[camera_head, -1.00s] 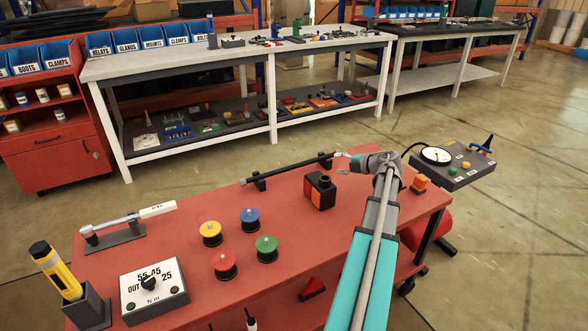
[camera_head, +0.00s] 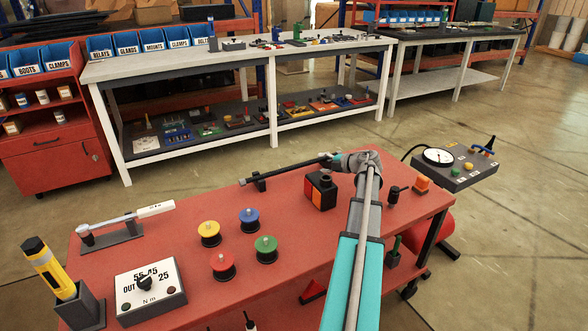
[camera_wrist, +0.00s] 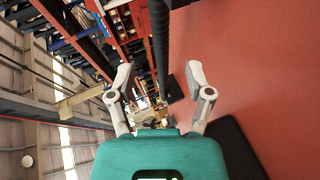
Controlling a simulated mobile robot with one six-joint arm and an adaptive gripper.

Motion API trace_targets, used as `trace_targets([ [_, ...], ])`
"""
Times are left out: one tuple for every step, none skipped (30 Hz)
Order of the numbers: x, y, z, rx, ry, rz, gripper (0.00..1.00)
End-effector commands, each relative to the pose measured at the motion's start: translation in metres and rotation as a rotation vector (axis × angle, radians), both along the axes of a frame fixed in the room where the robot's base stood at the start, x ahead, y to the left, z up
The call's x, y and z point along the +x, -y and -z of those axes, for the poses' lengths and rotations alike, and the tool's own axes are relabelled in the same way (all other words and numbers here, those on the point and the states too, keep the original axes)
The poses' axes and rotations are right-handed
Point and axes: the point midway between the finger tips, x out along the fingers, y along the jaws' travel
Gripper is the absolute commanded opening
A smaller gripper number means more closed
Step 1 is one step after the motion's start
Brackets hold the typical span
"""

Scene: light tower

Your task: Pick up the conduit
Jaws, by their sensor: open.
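The conduit looks to be the long dark rod (camera_head: 285,172) along the back edge of the red table. It lies on a small black stand (camera_head: 259,182) near its left end. My gripper (camera_head: 332,161) is at the rod's right end, open. In the wrist view the ribbed dark rod (camera_wrist: 160,40) runs down from the top edge into the space between the two open fingertips of my gripper (camera_wrist: 159,72). The fingers are not closed on it. The rod's far right end is hidden by my gripper in the head view.
An orange and black box (camera_head: 321,190) stands close in front of my gripper. Several coloured spools (camera_head: 249,219) stand mid-table. A torque wrench (camera_head: 125,219) lies at left.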

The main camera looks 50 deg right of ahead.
Motion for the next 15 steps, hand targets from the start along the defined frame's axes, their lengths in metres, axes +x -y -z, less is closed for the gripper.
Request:
trace_targets([
  [0.001,0.0,0.001,0.0,0.0,0.0,0.66],
  [0.003,0.0,0.002,0.0,0.0,0.0,0.66],
  [0.005,0.0,0.003,0.0,0.0,-0.001,0.66],
  [0.007,0.0,0.004,0.0,0.0,-0.001,0.66],
  [0.009,0.0,0.005,-0.001,0.0,-0.001,0.66],
  [0.013,0.0,0.007,0.0,0.0,-0.002,0.66],
  [0.016,0.0,0.009,0.0,0.0,-0.002,0.66],
  [0.02,0.001,0.01,0.0,0.0,-0.002,0.66],
  [0.024,0.001,0.012,0.0,0.0,-0.001,0.66],
  [0.027,0.001,0.014,0.0,0.0,0.0,0.66],
  [0.03,0.001,0.015,0.0,0.0,0.0,0.66],
  [0.035,0.0,0.016,0.0,0.0,-0.001,0.66],
  [0.038,-0.001,0.017,0.0,0.0,-0.001,0.66],
  [0.04,-0.001,0.018,0.0,0.0,-0.001,0.66],
  [0.043,-0.001,0.019,0.0,0.0,-0.001,0.66],
])
